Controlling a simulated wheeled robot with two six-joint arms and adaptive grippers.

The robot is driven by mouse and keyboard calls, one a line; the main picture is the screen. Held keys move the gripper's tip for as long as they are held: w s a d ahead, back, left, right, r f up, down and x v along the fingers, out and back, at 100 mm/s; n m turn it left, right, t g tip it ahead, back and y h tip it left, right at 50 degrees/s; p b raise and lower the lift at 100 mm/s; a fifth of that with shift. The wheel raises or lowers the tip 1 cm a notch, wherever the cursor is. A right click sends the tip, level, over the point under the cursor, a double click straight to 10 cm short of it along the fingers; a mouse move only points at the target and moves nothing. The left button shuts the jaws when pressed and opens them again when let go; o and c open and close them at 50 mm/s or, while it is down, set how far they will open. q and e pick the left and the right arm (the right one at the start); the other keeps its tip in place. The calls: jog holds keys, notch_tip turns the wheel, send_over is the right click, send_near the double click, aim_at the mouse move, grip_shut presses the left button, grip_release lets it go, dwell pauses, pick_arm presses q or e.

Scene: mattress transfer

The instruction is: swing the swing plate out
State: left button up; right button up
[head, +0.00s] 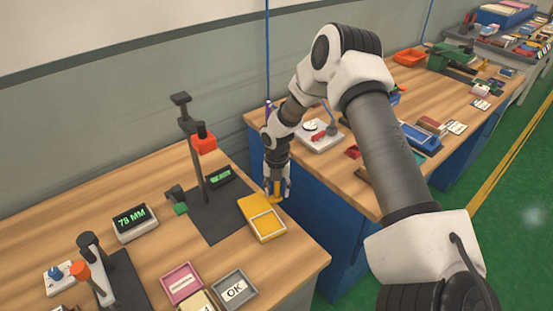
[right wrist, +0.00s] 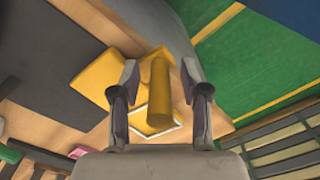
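The yellow swing plate (head: 253,206) lies at the right side of a dark base on the wooden bench, with a pale framed rectangle on its near part. A yellow upright handle (head: 277,188) stands at its far right edge. My right gripper (head: 277,194) points down over this handle. In the right wrist view, the handle (right wrist: 158,92) stands between the two fingers, with a gap on each side, so the gripper is open around it. The plate (right wrist: 108,66) shows behind the fingers. My left gripper is not in view.
A dark stand with a red block (head: 204,144) rises left of the plate. A display reading 78 MM (head: 134,221) and pink (head: 182,268) and grey OK trays (head: 248,286) stand nearer. A gap separates this bench from a second, cluttered one (head: 440,98).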

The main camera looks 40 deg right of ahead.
notch_tip(320, 180, up, 12)
jog(key=shift+r, duration=0.1)
dwell(0.5)
